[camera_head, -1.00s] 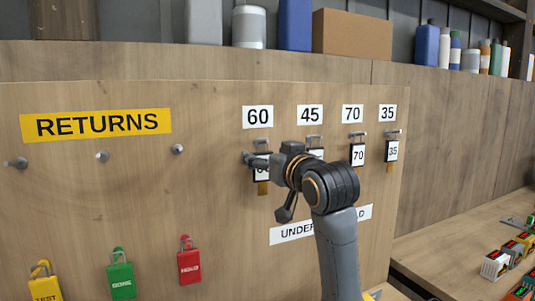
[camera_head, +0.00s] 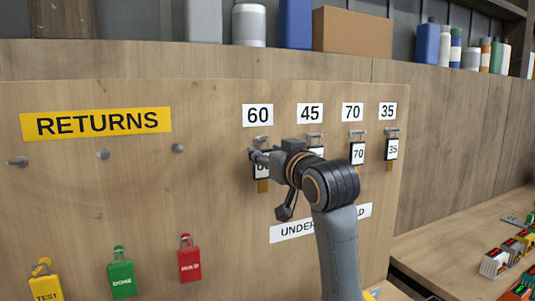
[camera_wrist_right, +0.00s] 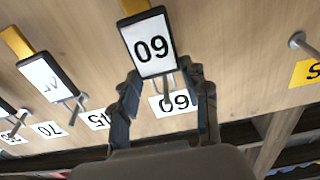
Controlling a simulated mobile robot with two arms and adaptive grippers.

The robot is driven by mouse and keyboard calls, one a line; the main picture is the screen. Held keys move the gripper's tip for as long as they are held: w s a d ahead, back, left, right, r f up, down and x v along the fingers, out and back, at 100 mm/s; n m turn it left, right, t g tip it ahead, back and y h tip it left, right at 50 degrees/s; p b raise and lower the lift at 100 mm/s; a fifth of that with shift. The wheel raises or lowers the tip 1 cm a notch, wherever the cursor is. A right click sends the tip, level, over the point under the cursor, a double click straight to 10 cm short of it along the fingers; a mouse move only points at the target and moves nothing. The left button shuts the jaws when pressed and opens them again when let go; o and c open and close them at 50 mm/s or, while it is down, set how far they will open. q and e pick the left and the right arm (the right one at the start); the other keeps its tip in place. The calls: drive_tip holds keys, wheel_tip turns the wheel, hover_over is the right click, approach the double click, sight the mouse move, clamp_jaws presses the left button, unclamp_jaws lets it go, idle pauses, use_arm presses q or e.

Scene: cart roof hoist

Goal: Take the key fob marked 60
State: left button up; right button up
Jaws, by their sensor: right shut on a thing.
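The key fob marked 60 (camera_head: 262,171) is a white tag in a black frame with a gold tab below. It is at the board under the 60 label (camera_head: 258,115), at its hook (camera_head: 261,142). My right gripper (camera_head: 263,158) covers part of it in the head view. In the right wrist view, turned upside down, the fob (camera_wrist_right: 150,46) shows its 60 clearly. The fingers of my right gripper (camera_wrist_right: 166,80) are closed in on the fob's hook-side end. Whether the fob is still on its hook is hard to tell. My left gripper is out of view.
To the right hang the 70 fob (camera_head: 357,153) and 35 fob (camera_head: 392,150); a 45 fob is mostly hidden behind my right gripper. Left, under the RETURNS sign (camera_head: 96,124), are several bare pegs (camera_head: 102,156). Below hang yellow, green (camera_head: 121,279) and red (camera_head: 189,265) tags.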

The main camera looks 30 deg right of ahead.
drive_tip(key=shift+r+p, duration=0.3)
drive_tip(key=s, duration=0.2)
drive_tip(key=s+r+p, duration=0.1)
drive_tip(key=s, duration=0.1)
drive_tip(key=shift+s+a+r+p, duration=0.1)
drive_tip(key=shift+s+p, duration=0.2)
drive_tip(key=shift+s, duration=0.1)
idle(0.6)
drive_tip(key=shift+s, duration=0.1)
drive_tip(key=shift+s+a+p, duration=0.2)
drive_tip(key=shift+s+p, duration=0.35)
drive_tip(key=shift+s, duration=1.9)
